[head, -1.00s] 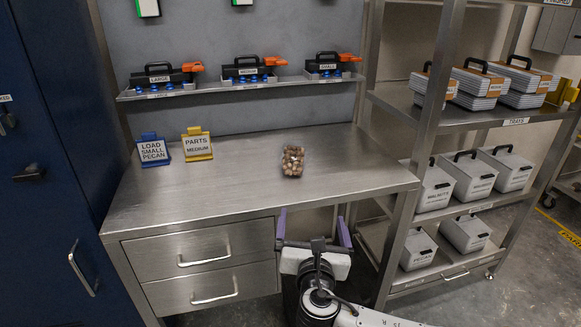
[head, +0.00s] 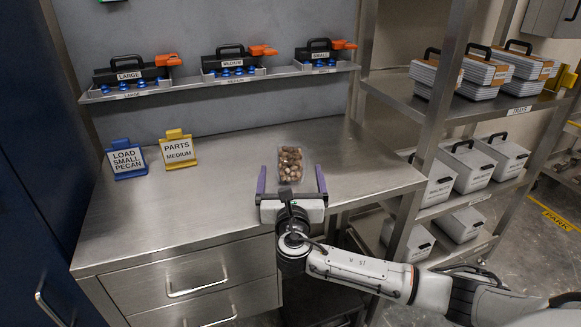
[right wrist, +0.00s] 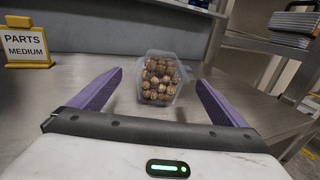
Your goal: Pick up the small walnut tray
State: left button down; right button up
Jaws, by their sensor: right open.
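A small clear clamshell tray (head: 290,166) filled with round brown nuts stands on the steel bench, toward its right part. It also shows in the right wrist view (right wrist: 158,80), between and beyond the purple fingers. My right gripper (head: 291,180) is open, its two purple fingers apart at the near side of the tray, one to each side of its line. The fingers do not appear to touch the tray. In the right wrist view the right gripper (right wrist: 155,92) is empty. My left gripper is out of view.
The steel bench (head: 190,210) is clear around the tray. A blue sign reading LOAD SMALL PECAN (head: 126,160) and a yellow PARTS MEDIUM sign (head: 178,150) stand at the left. A shelf (head: 220,82) with tools is behind; a rack (head: 450,110) with boxes stands right.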

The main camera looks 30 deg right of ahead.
jog(key=x, duration=0.4)
jog(key=c, duration=1)
jog(key=shift+r, duration=0.15)
jog(key=shift+c, duration=0.8)
